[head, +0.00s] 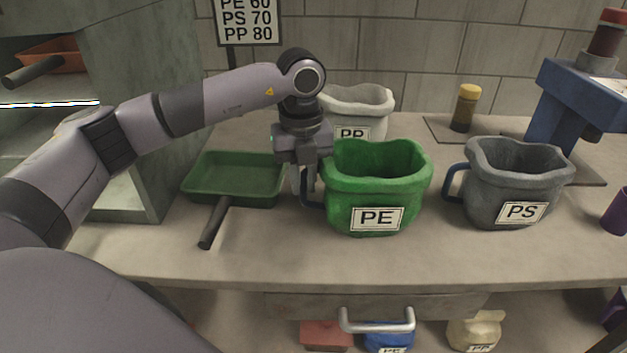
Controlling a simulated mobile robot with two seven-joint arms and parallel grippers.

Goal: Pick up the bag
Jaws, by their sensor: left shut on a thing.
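A green bag-like container labelled PE (377,190) stands upright on the counter, open at the top. A grey one labelled PS (516,185) stands to its right, and a pale one labelled PP (358,105) stands behind, partly hidden. My left gripper (309,188) points down at the left side of the green container, at its dark handle, and is shut on that handle. The fingertips are partly hidden against the handle. Smaller bags, one blue (389,337) and one cream (475,330), lie below the counter. My right gripper is not in view.
A green tray (232,178) with a dark handle lies left of my gripper. A blue machine (565,105) and a yellow-capped bottle (465,108) stand at the back right. A drawer with a metal handle (377,322) is below the counter edge. The front strip is clear.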

